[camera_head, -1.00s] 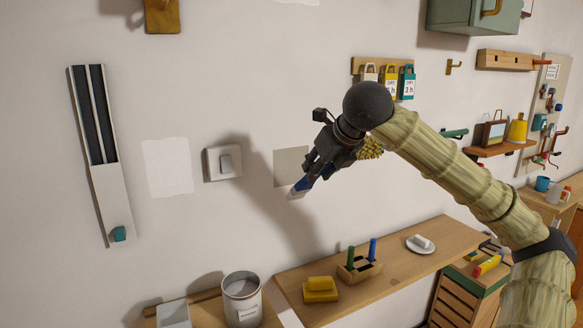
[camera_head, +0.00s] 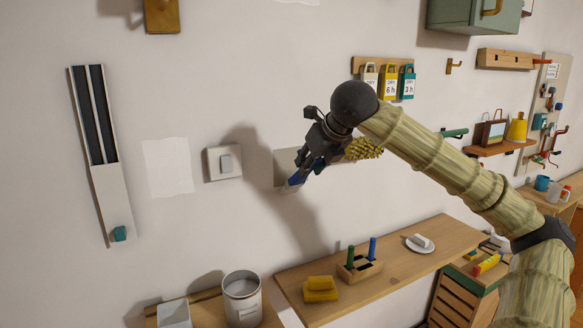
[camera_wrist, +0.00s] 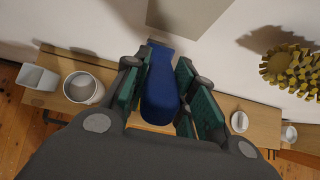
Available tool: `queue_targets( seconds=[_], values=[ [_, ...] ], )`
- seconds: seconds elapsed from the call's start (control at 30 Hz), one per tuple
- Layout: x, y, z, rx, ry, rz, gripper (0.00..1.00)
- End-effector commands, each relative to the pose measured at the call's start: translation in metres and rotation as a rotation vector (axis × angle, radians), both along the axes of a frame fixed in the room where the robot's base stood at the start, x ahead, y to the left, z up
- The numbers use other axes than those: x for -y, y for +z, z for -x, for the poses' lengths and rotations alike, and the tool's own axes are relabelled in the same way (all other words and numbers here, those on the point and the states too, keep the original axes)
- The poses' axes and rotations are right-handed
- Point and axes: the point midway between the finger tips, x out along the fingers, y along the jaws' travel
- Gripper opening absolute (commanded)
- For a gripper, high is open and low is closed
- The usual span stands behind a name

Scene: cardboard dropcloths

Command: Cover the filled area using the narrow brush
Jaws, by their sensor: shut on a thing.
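My gripper (camera_head: 306,168) is shut on a blue-handled brush (camera_head: 295,179), in front of the wall to the right of the light switch. The wrist view shows the blue handle (camera_wrist: 160,95) between my gripper's fingers (camera_wrist: 160,88). The brush's pale end overlaps the lower part of a grey-beige square patch (camera_head: 281,166) on the wall; I cannot tell whether it touches. My gripper hides the patch's right side. A whiter, rough-edged patch (camera_head: 168,167) lies left of the switch. Which patch is the filled area is not marked.
The light switch (camera_head: 223,163) sits between the patches. Below, a shelf (camera_head: 415,262) carries a yellow sponge (camera_head: 320,290), a wooden holder (camera_head: 360,270) with green and blue handles, and a white dish (camera_head: 419,246). A metal can (camera_head: 242,301) stands lower left. A yellow knobbly thing (camera_head: 364,149) is near my arm.

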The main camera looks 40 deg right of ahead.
Motion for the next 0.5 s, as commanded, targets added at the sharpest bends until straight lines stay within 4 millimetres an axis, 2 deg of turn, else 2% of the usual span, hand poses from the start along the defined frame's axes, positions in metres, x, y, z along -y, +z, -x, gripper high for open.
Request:
queue_targets(
  seconds=[0.5],
  values=[
    [0.0018, 0.0006, -0.0066, 0.000, 0.000, 0.000, 0.00]
  ],
)
